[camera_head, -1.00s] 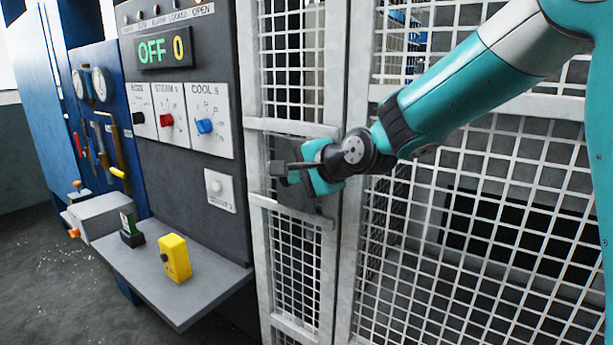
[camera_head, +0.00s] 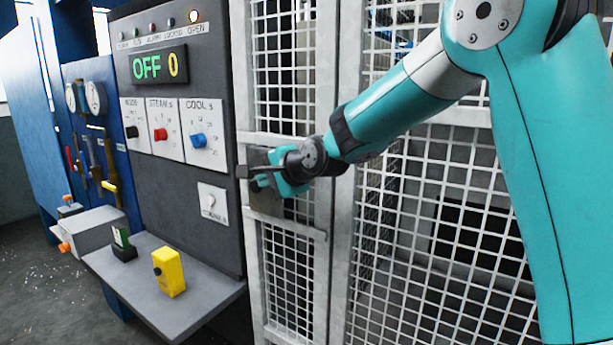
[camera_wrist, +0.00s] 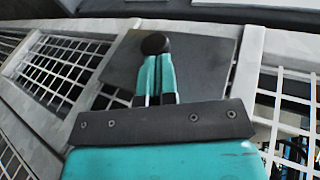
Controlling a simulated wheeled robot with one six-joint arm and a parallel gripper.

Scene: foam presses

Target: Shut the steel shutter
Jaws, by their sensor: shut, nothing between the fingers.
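A narrow steel-framed mesh leaf (camera_head: 328,265) stands right of the press panel; I cannot tell for sure whether it is the steel shutter. A dark grey plate (camera_head: 272,207) is set on it at mid height, and it also shows in the wrist view (camera_wrist: 207,62). My gripper (camera_head: 259,181) is in front of this plate, partly covering it. In the wrist view its teal fingers (camera_wrist: 155,76) are together and empty, pointing at the plate. A black round knob (camera_wrist: 155,43) shows at their tips. Whether the fingers touch the plate is not clear.
The control panel (camera_head: 178,90) reads OFF 0, and the lamp (camera_head: 195,17) above OPEN is lit. A grey shelf (camera_head: 205,305) below it juts out, carrying a yellow box (camera_head: 170,275). A wide mesh panel (camera_head: 400,265) stands behind my arm.

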